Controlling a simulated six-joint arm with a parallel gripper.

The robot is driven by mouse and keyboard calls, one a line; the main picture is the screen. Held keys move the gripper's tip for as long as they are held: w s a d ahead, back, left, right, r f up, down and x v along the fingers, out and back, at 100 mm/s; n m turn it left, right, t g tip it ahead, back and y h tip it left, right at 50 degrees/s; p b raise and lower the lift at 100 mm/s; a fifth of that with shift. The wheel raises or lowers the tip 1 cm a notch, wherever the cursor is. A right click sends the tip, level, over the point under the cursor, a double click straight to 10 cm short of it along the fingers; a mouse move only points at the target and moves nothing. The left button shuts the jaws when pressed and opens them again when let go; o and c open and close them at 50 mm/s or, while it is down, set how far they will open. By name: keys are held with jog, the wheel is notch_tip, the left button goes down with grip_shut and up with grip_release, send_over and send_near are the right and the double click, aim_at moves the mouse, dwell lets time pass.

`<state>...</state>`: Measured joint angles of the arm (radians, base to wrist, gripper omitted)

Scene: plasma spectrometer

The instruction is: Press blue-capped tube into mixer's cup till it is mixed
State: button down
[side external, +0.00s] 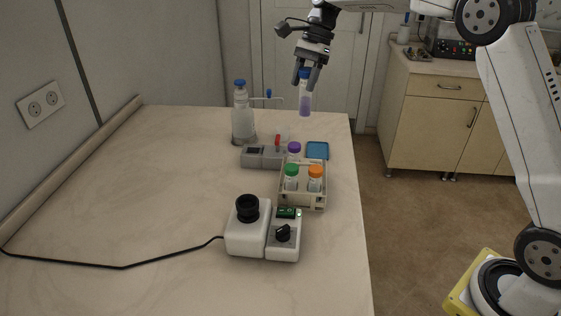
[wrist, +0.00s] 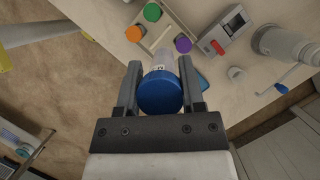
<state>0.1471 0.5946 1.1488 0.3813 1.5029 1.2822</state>
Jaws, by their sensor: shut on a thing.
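The blue-capped tube (side external: 305,100) hangs upright in my gripper (side external: 306,78), which is shut on it near the cap. In the side view it is in the air above the far right part of the table, and its lower part looks purple. In the wrist view its blue cap (wrist: 160,93) sits between the two fingers (wrist: 158,85). The mixer (side external: 263,232) is a white unit at the table's near side. Its black cup (side external: 247,208) stands on the left part, empty as far as I can see, well away from the tube. A black knob (side external: 283,232) is on the right part.
A rack (side external: 303,199) behind the mixer holds purple-, green- and orange-capped tubes. Behind it are a grey device (side external: 263,157) with a red part, a blue pad (side external: 317,150) and a blue-topped bottle (side external: 242,120) with a spout. A black cable (side external: 125,266) runs left.

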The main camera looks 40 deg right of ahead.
jog(key=s+a+n+g, duration=0.1)
jog(key=s+a+n, duration=0.15)
jog(key=a, duration=0.75)
jog(key=s+a+n+g, duration=0.15)
jog(key=s+a, duration=0.25)
jog(key=a, duration=0.7)
jog(key=shift+n+t, duration=0.35)
jog(key=shift+n, duration=0.15)
jog(key=shift+w+a+f, duration=0.15)
jog(key=shift+f, duration=2.4)
jog(key=shift+f, duration=0.2)
jog(key=shift+f, duration=1.25)
jog(key=shift+f, duration=0.25)
jog(key=shift+f, duration=1.65)
jog(key=shift+f+h, duration=0.3)
jog(key=shift+f, duration=0.25)
